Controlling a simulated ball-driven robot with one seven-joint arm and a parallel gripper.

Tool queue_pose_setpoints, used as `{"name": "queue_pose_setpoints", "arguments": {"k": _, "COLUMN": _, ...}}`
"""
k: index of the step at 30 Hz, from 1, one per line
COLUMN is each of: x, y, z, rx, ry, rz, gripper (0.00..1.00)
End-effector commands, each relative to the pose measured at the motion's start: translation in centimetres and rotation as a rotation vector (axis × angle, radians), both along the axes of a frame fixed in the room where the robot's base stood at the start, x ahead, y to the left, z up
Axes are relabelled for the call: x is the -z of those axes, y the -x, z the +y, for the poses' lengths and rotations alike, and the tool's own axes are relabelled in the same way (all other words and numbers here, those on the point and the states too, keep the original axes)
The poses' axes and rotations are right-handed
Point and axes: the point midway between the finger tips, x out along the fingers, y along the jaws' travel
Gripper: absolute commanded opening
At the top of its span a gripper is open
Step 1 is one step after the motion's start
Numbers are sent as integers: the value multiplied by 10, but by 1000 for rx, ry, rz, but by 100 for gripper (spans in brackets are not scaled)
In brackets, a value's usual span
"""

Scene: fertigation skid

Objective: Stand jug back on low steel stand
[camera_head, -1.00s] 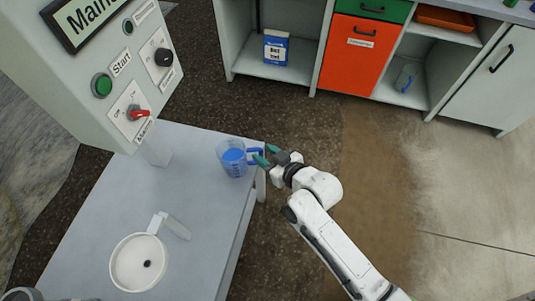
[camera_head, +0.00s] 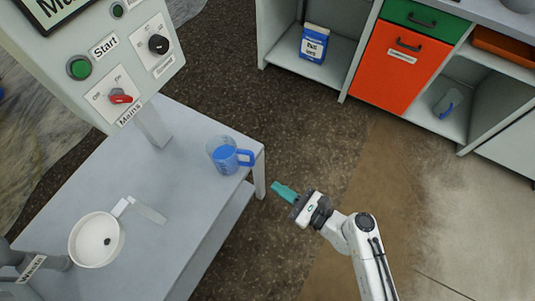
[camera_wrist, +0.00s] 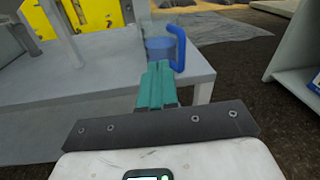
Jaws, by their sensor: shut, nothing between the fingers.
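The jug (camera_head: 222,156) is clear with blue contents or a blue lower part and a blue handle. It stands upright on the grey steel stand (camera_head: 185,180), near the right corner of its top. In the wrist view the jug (camera_wrist: 160,48) shows beyond the fingers, its handle on the right; the fingers hide part of its base. My gripper (camera_head: 274,186) is to the right of the stand, apart from the jug. Its teal fingers, also in the wrist view (camera_wrist: 154,72), are closed together and hold nothing.
A white round funnel-like bowl (camera_head: 97,238) is at the left of the stand top. A control panel (camera_head: 100,60) with a green button and red switch rises behind. A cabinet with an orange door (camera_head: 398,65) stands at the back. Dark floor lies between.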

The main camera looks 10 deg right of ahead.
Motion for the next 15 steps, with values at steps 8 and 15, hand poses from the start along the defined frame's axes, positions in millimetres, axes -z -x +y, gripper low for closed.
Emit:
{"name": "queue_pose_setpoints", "arguments": {"k": 8, "x": -8, "y": -8, "z": 14, "rx": -7, "ry": -108, "rz": 43, "gripper": 0}}
{"name": "queue_pose_setpoints", "arguments": {"k": 15, "x": -8, "y": -40, "z": 44, "rx": -9, "ry": -105, "rz": 40, "gripper": 0}}
